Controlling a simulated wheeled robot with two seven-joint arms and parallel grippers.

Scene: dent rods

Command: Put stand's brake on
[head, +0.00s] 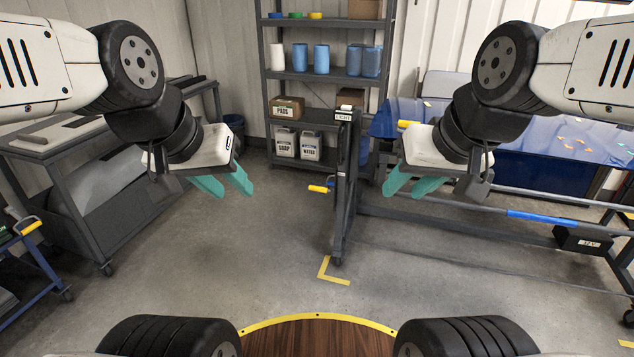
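The stand is a dark grey wheeled frame (343,185) at centre right, with a caster (337,261) under its near upright. It carries a blue panel (560,150). A lever with a yellow grip (320,189) sticks out to the left of the upright. Another yellow grip (408,124) is higher, by the panel's left end. I cannot tell which part is the brake. My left gripper (234,194) is open and empty, left of the lever and apart from it. My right gripper (403,195) is open and empty, in front of the stand's left part; it hides some of the frame.
A shelf rack (325,75) with rolls and jugs stands at the back. A grey cart (110,190) is at left, with a blue trolley (40,250) nearer. A yellow floor mark (330,275) lies by the caster. The floor between cart and stand is clear.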

